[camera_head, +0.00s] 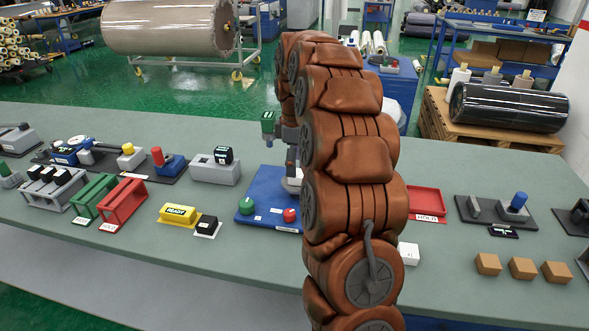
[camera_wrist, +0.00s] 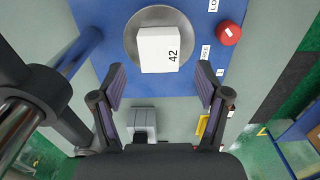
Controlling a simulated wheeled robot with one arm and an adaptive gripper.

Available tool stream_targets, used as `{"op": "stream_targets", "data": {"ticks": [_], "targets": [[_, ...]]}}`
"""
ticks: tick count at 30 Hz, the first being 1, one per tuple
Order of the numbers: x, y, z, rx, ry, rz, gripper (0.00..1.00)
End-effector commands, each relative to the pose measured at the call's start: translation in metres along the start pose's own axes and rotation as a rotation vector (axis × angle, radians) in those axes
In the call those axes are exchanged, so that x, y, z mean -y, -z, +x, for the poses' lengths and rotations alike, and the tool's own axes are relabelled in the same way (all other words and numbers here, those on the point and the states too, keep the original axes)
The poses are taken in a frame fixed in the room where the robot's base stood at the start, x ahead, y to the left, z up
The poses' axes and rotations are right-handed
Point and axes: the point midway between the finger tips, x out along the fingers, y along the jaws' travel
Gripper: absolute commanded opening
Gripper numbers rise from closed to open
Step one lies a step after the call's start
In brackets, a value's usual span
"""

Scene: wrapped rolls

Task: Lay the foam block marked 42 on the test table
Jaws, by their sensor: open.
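The white foam block marked 42 (camera_wrist: 160,52) lies over the round metal plate of the blue test table in the wrist view, and appears to rest on it. The blue test table (camera_wrist: 105,27) also shows in the head view (camera_head: 262,199), partly behind my arm. My gripper (camera_wrist: 159,80) is open, with one finger on each side just short of the block and a gap to both.
A red button (camera_wrist: 228,33) sits on the test table beside the plate, and a green button (camera_head: 247,206) shows in the head view. A yellow READY block (camera_head: 178,214) stands to the left. A red HOLD tray (camera_head: 427,202) and several tan blocks (camera_head: 522,268) lie to the right.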

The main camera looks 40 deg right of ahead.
Motion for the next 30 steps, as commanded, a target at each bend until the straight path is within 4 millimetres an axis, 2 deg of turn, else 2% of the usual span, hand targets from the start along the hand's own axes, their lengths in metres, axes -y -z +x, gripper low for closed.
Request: {"op": "stream_targets", "data": {"ticks": [6,15,22,30], "targets": [[-0.001,0.0,-0.036,-0.002,-0.004,0.001,0.75],[-0.002,0.001,-0.073,-0.001,-0.004,0.001,0.75],[-0.001,0.0,-0.088,0.0,-0.003,0.001,0.75],[0.0,0.0,-0.091,0.0,-0.002,0.0,0.75]]}}
